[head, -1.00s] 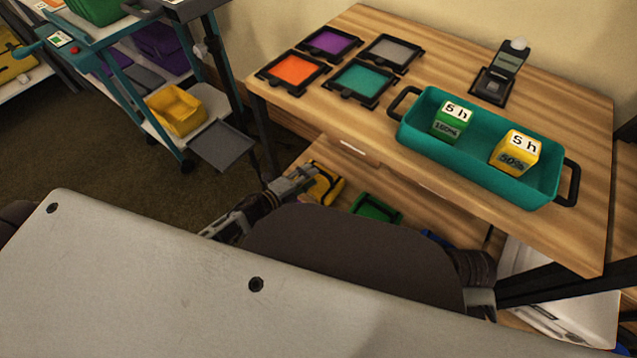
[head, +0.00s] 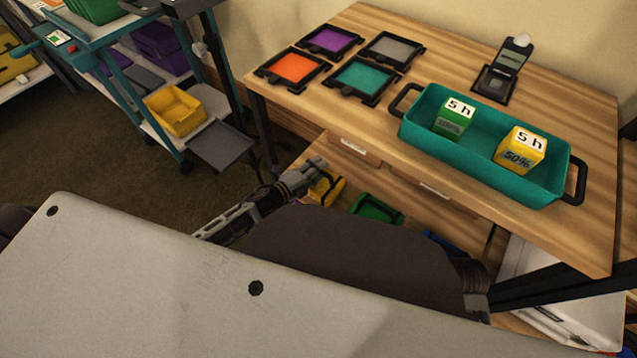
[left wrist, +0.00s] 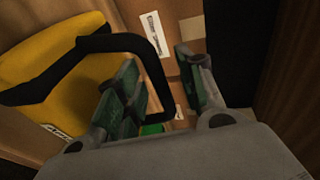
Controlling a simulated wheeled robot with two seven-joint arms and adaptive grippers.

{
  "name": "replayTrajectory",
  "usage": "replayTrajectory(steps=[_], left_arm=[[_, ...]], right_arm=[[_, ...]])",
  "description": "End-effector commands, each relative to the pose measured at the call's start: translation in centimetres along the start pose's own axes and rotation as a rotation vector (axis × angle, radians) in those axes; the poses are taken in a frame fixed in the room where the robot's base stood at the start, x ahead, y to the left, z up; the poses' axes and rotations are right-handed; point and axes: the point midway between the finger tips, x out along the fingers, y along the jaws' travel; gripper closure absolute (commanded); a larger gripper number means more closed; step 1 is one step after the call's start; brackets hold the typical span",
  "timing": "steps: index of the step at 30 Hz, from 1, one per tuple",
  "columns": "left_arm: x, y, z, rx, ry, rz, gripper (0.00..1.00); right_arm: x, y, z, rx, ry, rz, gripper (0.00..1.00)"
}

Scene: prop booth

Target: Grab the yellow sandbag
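The yellow sandbag (head: 331,192) lies on the lower shelf under the table, partly hidden behind my left gripper (head: 311,172). In the left wrist view the sandbag (left wrist: 48,78) fills the left side, and its black strap handle (left wrist: 153,62) arches out to the right. My left gripper (left wrist: 160,88) is open there, its green-padded fingers apart. The handle shows between the two fingers; I cannot tell whether they touch it.
The wooden table (head: 440,60) above carries a teal tray (head: 480,165) with two boxes. A teal cart (head: 150,110) with a yellow bin (head: 176,108) stands at the left.

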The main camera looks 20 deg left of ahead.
Motion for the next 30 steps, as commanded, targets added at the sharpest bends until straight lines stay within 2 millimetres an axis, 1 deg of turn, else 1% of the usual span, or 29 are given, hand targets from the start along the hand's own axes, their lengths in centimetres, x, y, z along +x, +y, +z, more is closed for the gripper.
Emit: replayTrajectory(steps=[4, 5, 12, 14, 27, 28, 30], left_arm=[[-0.01, 0.0, 0.0, 0.0, 0.0, 0.0, 0.62], [-0.01, 0.0, 0.0, 0.0, 0.0, 0.0, 0.63], [-0.01, 0.0, 0.0, 0.0, 0.0, 0.0, 0.94], [-0.02, 0.0, 0.0, 0.0, 0.0, 0.0, 1.0], [-0.02, 0.03, -0.01, 0.0, 0.0, 0.0, 1.0], [0.09, -0.44, 0.0, 0.001, 0.002, -0.008, 1.0], [0.09, -0.43, 0.0, 0.001, 0.002, -0.008, 1.0]], right_arm=[[-0.16, -0.01, -0.17, 0.0, 0.003, 0.0, 0.6], [-0.2, -0.02, -0.22, 0.001, 0.003, 0.0, 0.6], [-0.39, -0.25, -0.51, 0.009, 0.01, -0.005, 0.6], [-0.39, -0.3, -0.54, 0.011, 0.011, -0.006, 0.6], [-0.15, -0.2, -0.28, 0.007, 0.004, -0.004, 0.6], [-0.13, -0.17, -0.25, 0.007, 0.003, -0.004, 0.6], [-0.1, -0.12, -0.19, 0.004, 0.002, -0.002, 0.6]])
